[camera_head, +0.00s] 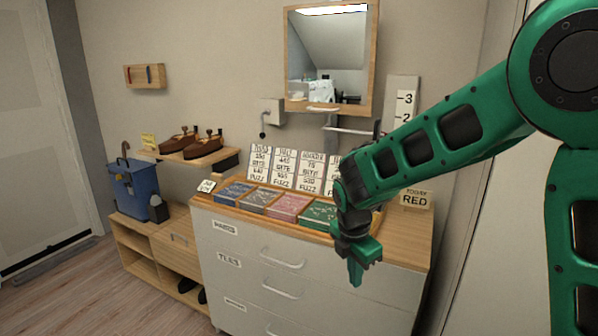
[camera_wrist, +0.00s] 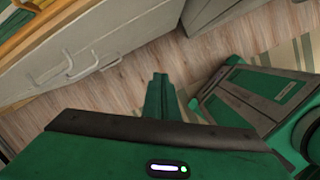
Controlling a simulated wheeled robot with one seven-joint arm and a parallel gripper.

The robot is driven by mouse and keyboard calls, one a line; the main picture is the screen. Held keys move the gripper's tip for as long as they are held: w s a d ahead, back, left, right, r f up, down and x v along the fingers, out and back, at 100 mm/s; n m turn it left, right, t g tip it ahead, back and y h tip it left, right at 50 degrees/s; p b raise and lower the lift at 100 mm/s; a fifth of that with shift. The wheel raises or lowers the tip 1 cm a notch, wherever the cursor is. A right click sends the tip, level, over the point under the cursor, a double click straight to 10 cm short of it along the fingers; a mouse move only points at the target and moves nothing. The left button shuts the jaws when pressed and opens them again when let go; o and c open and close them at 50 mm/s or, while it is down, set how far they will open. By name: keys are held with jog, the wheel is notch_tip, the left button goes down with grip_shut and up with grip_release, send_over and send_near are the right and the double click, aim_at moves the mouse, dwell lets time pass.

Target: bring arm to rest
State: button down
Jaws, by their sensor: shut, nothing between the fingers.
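My green arm reaches in from the right in the head view. My gripper (camera_head: 356,272) hangs pointing down in front of the dresser's front right part, near its top edge. Its fingers are together and nothing is held. In the wrist view my gripper (camera_wrist: 161,82) shows as one closed green piece, with wood floor behind it. My arm hides part of the dresser top and its rightmost items.
A white dresser (camera_head: 232,265) with a wooden top carries colored trays (camera_head: 288,206) and lettered cards (camera_head: 285,165). A mirror (camera_head: 330,60) hangs above. At left are a low bench, a blue bin (camera_head: 135,188) and shoes (camera_head: 203,145) on a shelf. Floor (camera_head: 110,285) at front left is clear.

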jog(key=s+d+r+m+g, duration=0.1)
jog(key=s+d+r+m, duration=0.2)
jog(key=s+d+m, duration=0.35)
jog(key=s+d+r+m, duration=0.35)
jog(key=d+m, duration=0.35)
jog(key=d, duration=0.5)
jog(key=s+d+m, duration=0.4)
jog(key=s+m, duration=0.4)
jog(key=s, duration=0.2)
jog(key=s+d+m+y, duration=0.1)
jog(key=s+d+m, duration=0.3)
jog(key=s+m, duration=0.4)
jog(key=shift+s+g+y, duration=0.3)
jog(key=shift+s+g, duration=0.1)
jog(key=shift+s, duration=0.85)
jog(key=shift+d+m, duration=0.1)
jog(key=shift+m, duration=0.15)
